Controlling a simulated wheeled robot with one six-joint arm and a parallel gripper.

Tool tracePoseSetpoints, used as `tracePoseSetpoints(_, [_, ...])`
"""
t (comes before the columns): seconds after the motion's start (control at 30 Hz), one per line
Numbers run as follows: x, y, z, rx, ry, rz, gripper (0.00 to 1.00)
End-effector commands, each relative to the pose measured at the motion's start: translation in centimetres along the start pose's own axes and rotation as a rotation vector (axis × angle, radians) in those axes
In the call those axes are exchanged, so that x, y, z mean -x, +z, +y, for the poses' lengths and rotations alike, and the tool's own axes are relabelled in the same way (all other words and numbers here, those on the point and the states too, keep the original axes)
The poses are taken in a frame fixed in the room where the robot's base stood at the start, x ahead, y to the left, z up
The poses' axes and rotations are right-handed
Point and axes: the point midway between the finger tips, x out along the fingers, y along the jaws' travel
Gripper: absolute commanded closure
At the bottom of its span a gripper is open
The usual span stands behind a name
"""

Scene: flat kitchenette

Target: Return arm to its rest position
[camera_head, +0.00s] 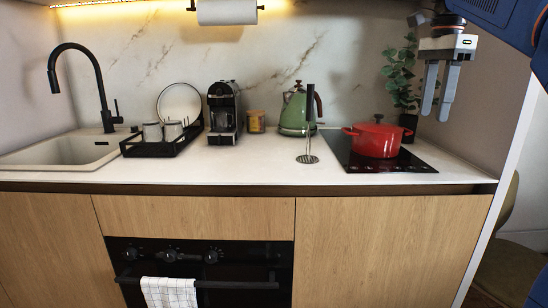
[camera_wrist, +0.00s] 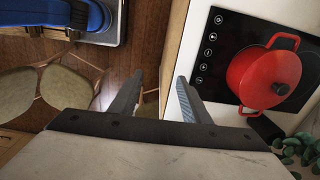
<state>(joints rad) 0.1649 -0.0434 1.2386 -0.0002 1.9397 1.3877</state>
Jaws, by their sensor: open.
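My gripper (camera_head: 438,92) is raised at the upper right in the head view, fingers pointing down, in front of the right wall. It hangs above and to the right of the red pot and touches nothing. In the wrist view my gripper (camera_wrist: 158,98) shows its two fingers apart with nothing between them. Behind the gap lie the counter's edge and the wooden floor.
A red lidded pot (camera_head: 377,138) stands on the black cooktop (camera_head: 345,157). It also shows in the wrist view (camera_wrist: 262,75). The front counter strip is clear.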

Motion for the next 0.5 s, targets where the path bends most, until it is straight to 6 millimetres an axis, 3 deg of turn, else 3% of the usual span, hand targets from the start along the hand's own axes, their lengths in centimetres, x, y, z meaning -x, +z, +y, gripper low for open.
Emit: tracePoseSetpoints(0.5, [-4.0,1.7,3.1,0.238,-0.058,0.016,0.57])
